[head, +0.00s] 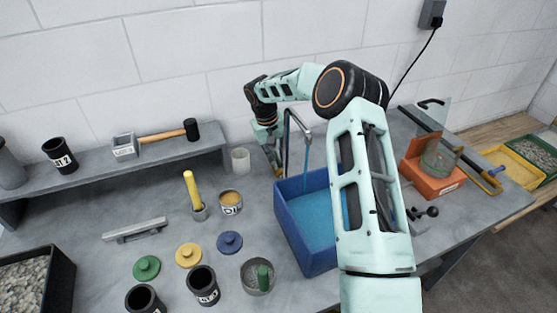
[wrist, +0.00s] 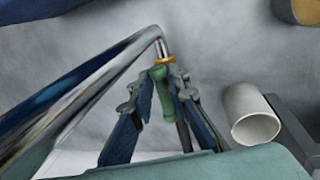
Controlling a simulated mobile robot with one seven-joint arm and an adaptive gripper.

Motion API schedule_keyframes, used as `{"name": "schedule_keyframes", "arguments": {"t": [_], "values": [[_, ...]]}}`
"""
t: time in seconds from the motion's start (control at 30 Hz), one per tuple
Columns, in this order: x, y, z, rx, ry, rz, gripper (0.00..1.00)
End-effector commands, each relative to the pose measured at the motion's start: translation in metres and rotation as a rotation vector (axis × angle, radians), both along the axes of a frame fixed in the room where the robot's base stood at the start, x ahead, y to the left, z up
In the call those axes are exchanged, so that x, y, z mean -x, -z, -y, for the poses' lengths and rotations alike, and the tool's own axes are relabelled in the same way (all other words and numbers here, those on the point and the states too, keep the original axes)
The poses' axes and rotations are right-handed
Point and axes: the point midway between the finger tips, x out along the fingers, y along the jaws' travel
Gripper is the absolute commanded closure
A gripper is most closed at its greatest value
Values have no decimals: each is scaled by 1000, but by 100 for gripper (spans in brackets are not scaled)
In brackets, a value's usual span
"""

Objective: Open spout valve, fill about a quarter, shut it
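The chrome spout (head: 287,135) arches over the blue bin (head: 304,252), and a thin stream of water (head: 306,168) falls from it into the bin. Blue water (head: 318,218) covers the bin's floor below the rim; its exact depth is hard to tell. In the wrist view the spout pipe (wrist: 95,85) runs up to a brass collar with a green valve handle (wrist: 166,92) beside it. My gripper (wrist: 168,88) has its two blue-padded fingers closed around this handle. In the head view my gripper (head: 276,160) is small and partly hidden behind the spout. My arm covers the bin's right side.
A white cup (wrist: 252,115) stands close right of my gripper in the wrist view. Tins, dark cups and coloured lids lie left of the bin. A shelf (head: 180,150) runs along the wall. An orange box (head: 430,178) stands at right.

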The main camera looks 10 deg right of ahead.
Motion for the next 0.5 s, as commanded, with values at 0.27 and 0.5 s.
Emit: {"name": "schedule_keyframes", "arguments": {"t": [0.27,0.5], "values": [[0,0,0,0,3,1,100],[-1,1,-2,2,59,2,100]]}}
